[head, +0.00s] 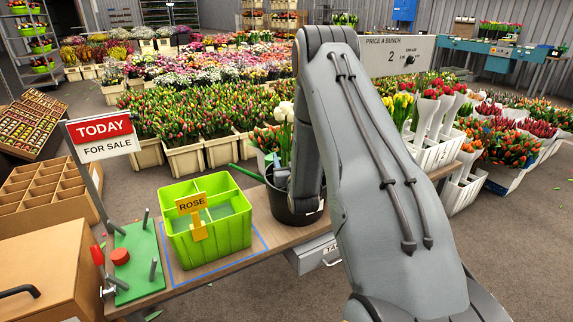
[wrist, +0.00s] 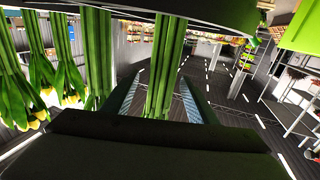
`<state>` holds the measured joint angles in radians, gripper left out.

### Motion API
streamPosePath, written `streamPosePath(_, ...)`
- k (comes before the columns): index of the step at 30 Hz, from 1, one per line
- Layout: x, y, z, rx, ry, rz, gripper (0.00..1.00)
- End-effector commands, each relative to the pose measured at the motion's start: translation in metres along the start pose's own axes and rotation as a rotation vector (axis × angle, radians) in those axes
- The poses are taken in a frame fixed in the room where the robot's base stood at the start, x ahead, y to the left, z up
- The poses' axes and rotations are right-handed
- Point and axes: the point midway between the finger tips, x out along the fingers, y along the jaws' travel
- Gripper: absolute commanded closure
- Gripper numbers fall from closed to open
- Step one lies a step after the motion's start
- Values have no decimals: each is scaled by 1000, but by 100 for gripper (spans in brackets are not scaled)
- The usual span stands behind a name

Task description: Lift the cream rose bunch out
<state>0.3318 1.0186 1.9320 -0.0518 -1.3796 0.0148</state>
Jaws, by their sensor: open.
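The cream bunch (head: 284,112) stands upright in the dark bucket (head: 297,212) on the bench, its pale heads above the rim and left of my arm. In the head view my arm hides my gripper and part of the bucket. In the wrist view, which looks upside down, my gripper (wrist: 158,103) is open, with a bundle of green stems (wrist: 164,65) between its fingers. The flower heads of this bundle are out of sight there. A lime green crate (head: 208,245) with a yellow ROSE tag stands left of the bucket.
Other stems with yellow heads (wrist: 38,105) hang at the left of the wrist view. A green board with pegs (head: 135,265) and a TODAY FOR SALE sign (head: 104,138) stand left of the crate. Crates of tulips (head: 185,158) fill the floor behind the bench.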

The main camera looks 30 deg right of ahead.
Motion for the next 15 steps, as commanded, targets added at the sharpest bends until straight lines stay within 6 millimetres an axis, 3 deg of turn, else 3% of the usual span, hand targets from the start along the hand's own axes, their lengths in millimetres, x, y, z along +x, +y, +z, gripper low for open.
streamPosePath(4, 0, 0, 0, 0, 0, 0, 49)
streamPosePath(13, 0, 0, 0, 0, 0, 0, 100)
streamPosePath(15, 0, 0, -1, 0, 2, 0, 100)
